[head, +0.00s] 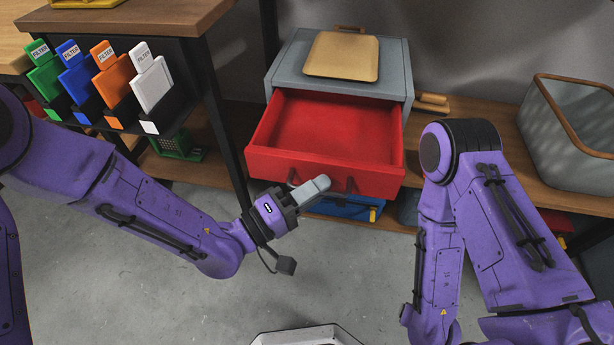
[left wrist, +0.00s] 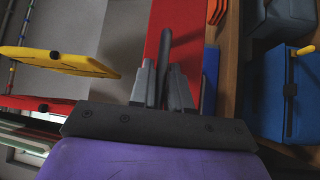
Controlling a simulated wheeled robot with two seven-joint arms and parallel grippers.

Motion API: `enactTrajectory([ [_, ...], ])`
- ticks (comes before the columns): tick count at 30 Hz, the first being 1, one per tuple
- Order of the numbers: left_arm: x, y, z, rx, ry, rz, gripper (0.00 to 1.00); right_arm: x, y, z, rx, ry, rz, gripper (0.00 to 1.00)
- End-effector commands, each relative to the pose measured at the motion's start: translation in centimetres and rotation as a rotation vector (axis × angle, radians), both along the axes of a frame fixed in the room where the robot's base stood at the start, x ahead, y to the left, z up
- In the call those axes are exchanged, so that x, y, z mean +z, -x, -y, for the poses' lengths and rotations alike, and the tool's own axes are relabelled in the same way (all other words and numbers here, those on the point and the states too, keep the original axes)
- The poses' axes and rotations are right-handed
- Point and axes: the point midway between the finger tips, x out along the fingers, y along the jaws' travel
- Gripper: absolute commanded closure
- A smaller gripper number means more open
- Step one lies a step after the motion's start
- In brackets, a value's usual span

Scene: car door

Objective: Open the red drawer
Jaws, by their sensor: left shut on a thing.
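The red drawer (head: 330,128) is pulled well out of the grey cabinet (head: 400,75) in the head view, and its inside looks empty. Its dark handle (head: 350,184) is on the front face, partly hidden by my left gripper. My left gripper (head: 316,187) is at the left part of that front, shut on the handle. In the left wrist view, the two grey fingers (left wrist: 162,88) stand either side of the dark handle bar (left wrist: 164,50), with the red drawer front (left wrist: 158,25) behind. My right arm shows at the right, but its gripper is out of frame.
A tan board (head: 342,55) lies on the cabinet. A blue case (head: 345,208) sits below the drawer. A rack of colored filters (head: 105,80) and a dark table leg (head: 230,160) are at left. A grey bin (head: 570,125) is at right. The floor in front is clear.

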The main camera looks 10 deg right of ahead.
Motion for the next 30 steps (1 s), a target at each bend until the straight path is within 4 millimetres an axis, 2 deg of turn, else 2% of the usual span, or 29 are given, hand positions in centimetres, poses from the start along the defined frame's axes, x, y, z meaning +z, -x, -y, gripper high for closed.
enactTrajectory([
  [8, -0.1, 0.2, 0.1, -0.006, -0.003, 0.000, 1.00, 0.0, 0.0, 0.0, 0.000, 0.000, 0.000, 0.27],
  [9, -0.1, 0.2, 0.2, -0.008, -0.002, 0.000, 0.80, 0.0, 0.0, 0.0, 0.000, 0.000, 0.000, 0.27],
  [10, -0.1, 0.2, 0.2, -0.008, -0.002, 0.000, 0.70, 0.0, 0.0, 0.0, 0.000, 0.000, 0.000, 0.27],
  [11, -0.1, 0.2, 0.2, -0.008, -0.002, 0.000, 0.65, 0.0, 0.0, 0.0, 0.000, 0.000, 0.000, 0.27],
  [21, -0.1, 0.3, -0.4, -0.003, -0.001, 0.000, 0.65, 0.1, 0.0, 0.0, 0.000, 0.000, 0.000, 0.27],
  [23, -0.1, 0.5, -1.2, -0.001, -0.001, -0.001, 0.65, 0.2, 0.0, 0.0, 0.000, -0.001, -0.001, 0.27],
  [30, -0.9, 3.0, -6.3, 0.000, 0.000, -0.004, 0.65, 0.8, 0.0, 0.0, 0.000, 0.000, 0.000, 0.27],
])
